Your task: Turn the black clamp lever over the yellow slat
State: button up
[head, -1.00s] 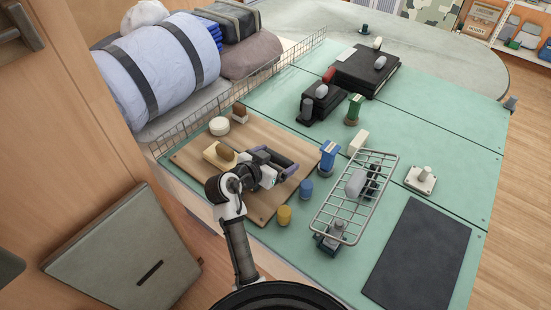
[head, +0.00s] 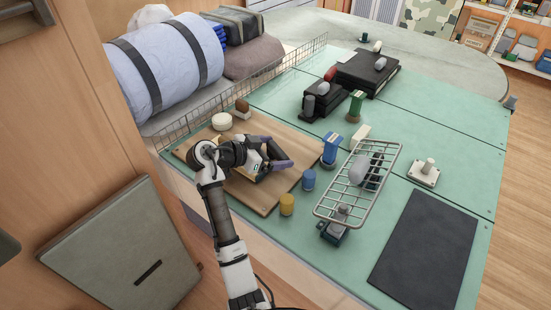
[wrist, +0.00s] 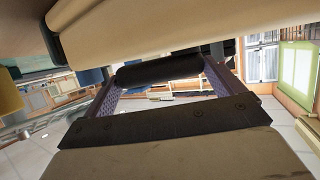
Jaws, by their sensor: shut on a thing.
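My gripper (head: 277,157) is low over the wooden board in the head view, its purple-edged fingers pointing right. In the wrist view, a black round bar, the clamp lever (wrist: 158,72), lies across between the two purple finger pads. The jaws are shut on it. A pale yellow-beige slab (wrist: 150,35) crosses the top of the wrist view, close beyond the bar; I take it for the yellow slat, but cannot be sure.
The wooden board (head: 262,198) holds a round cream piece (head: 222,121). A blue cylinder (head: 309,180) and a yellow cylinder (head: 287,204) stand near its right edge. A wire rack (head: 350,208) is farther right. A wire fence (head: 195,115) borders the bedding.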

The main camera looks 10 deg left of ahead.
jog(key=shift+a, duration=0.1)
jog(key=o, duration=1.2)
jog(key=shift+o, duration=0.2)
jog(key=b+v, duration=0.3)
jog(key=v, duration=1.1)
jog(key=shift+f, duration=0.15)
jog(key=shift+c, duration=0.3)
